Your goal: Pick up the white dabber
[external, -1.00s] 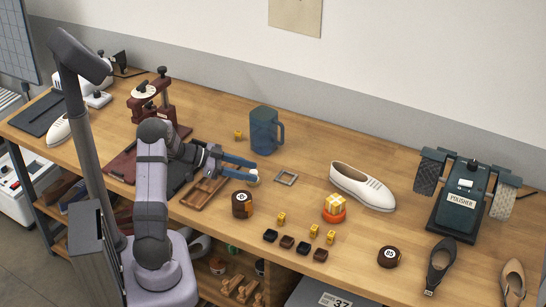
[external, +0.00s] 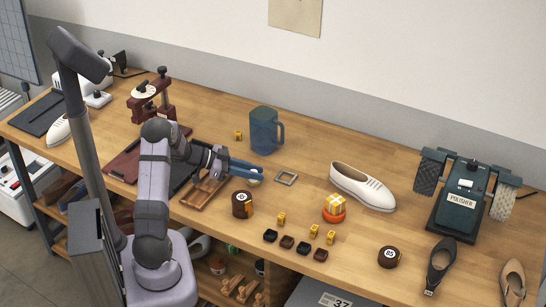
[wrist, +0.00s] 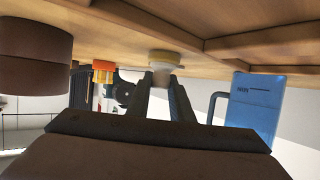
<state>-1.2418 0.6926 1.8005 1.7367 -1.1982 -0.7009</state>
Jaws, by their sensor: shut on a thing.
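The white dabber (wrist: 166,58) shows in the wrist view as a small pale knob with a wider cream-yellow part against the wood. My gripper (wrist: 166,80) has its dark fingertips shut on the dabber's narrower end. In the external view my gripper (external: 259,174) is low over the bench, between the wooden tray and the square metal frame. Its blue fingers are close together and hide most of the dabber there. The dabber appears to be at the bench surface; I cannot tell whether it is clear of it.
The wooden tray (external: 196,199) lies just left of my gripper. A brown round tin (external: 242,205) stands in front, and a blue jug (external: 263,131) behind. The square frame (external: 286,178) and a white shoe (external: 362,187) lie to the right. Small blocks (external: 282,218) are scattered at the front.

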